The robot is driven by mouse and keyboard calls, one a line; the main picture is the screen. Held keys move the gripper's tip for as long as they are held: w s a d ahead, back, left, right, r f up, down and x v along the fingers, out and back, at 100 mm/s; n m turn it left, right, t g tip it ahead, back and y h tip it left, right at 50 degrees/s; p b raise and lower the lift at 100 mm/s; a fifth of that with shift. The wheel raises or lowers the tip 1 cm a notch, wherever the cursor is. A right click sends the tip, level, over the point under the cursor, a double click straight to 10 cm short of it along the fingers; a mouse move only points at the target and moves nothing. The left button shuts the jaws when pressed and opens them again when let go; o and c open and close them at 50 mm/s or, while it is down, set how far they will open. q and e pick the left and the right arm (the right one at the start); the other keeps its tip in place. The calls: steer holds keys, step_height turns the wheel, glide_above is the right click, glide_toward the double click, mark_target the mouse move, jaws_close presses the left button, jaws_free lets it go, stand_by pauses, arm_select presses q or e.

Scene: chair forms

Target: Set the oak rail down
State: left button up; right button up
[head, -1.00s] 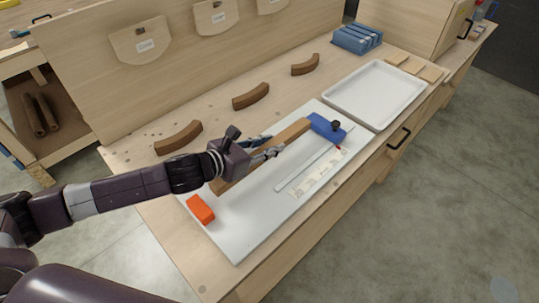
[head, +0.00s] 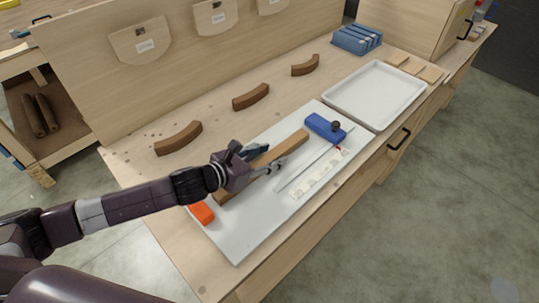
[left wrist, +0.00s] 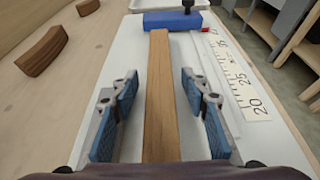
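The oak rail (head: 289,149) is a long straight brown bar lying on the white board (head: 240,236) between the orange block (head: 201,213) and the blue block (head: 324,127). My left gripper (head: 264,158) is over the rail's middle. In the left wrist view the rail (left wrist: 158,85) runs lengthwise between the blue-padded fingers of my left gripper (left wrist: 160,112), with a gap on both sides. The blue stop (left wrist: 172,21) is at the rail's far end there. My right gripper is in neither view.
Curved brown pieces (head: 251,96) lie along the back of the bench. An empty white tray (head: 374,94) is at the right, with a blue rack (head: 357,39) behind it. A ruler strip (head: 320,173) lies on the board's front side.

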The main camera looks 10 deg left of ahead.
arm_select(q)
steer(key=shift+r, duration=0.15)
steer(key=shift+s+a, duration=0.2)
steer(key=shift+s, duration=0.05)
steer(key=b+v, duration=0.2)
steer(key=v, duration=0.8)
steer(key=shift+s+a+r+b, duration=0.3)
steer(key=shift+s+b, duration=0.05)
steer(key=shift+s, duration=0.2)
